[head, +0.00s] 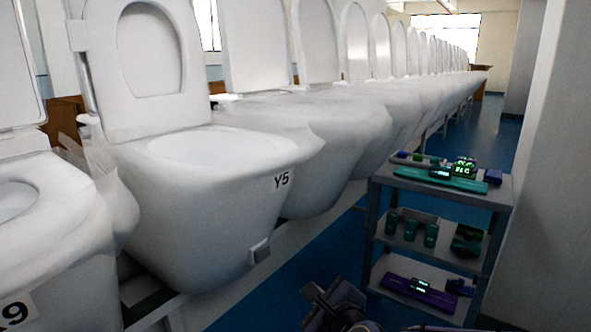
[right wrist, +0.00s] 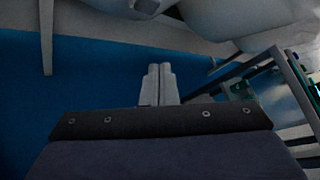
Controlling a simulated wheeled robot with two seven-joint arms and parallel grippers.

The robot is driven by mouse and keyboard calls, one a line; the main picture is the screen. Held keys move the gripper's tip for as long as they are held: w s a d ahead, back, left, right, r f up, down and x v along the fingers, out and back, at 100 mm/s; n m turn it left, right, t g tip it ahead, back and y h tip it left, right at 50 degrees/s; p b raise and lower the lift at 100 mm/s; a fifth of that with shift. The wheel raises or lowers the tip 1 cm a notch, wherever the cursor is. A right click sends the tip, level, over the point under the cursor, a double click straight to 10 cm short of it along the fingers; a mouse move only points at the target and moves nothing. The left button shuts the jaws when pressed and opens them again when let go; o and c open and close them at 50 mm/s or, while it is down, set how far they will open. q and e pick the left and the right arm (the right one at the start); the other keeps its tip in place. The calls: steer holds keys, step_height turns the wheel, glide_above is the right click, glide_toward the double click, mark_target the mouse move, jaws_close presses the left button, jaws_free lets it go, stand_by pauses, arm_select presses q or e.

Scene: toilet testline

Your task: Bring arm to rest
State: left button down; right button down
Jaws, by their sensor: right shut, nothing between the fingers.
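My right gripper (head: 322,296) shows at the bottom of the head view, low in front of the row of toilets and left of the shelf cart. In the right wrist view its two fingers (right wrist: 161,84) are together, with nothing between them, above the blue floor (right wrist: 90,100). My left gripper is in neither view.
A row of white toilets (head: 215,190) runs from the left into the distance; one is labelled Y5. A grey shelf cart (head: 377,222) with several small devices stands close on the right. A pale wall (head: 550,200) bounds the right side. Blue floor lies between toilets and cart.

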steer(key=s+d+r+n+g+y+p, duration=0.1)
steer(key=s+d+r+n+p, duration=0.3)
steer(key=r, duration=0.3)
steer(key=s+d+r+n+g+y+p, duration=0.1)
steer(key=s+d+r+n+p, duration=0.15)
steer(key=r+p, duration=0.4)
steer(key=s+d+r+n+g+h+p, duration=0.1)
steer(key=s+d+r+n+g+p, duration=0.1)
steer(key=s+d+r+n+p, duration=0.3)
steer(key=s+d+r+n+g+h+p, duration=0.1)
steer(key=s+d+r+n+g+p, duration=0.2)
steer(key=s+n+p, duration=0.8)
steer(key=s+d+r+p, duration=0.2)
steer(key=s+p, duration=0.1)
steer(key=s, duration=0.1)
steer(key=shift+r+g+h, duration=0.2)
steer(key=shift+g+h, duration=0.1)
steer(key=shift+h, duration=0.1)
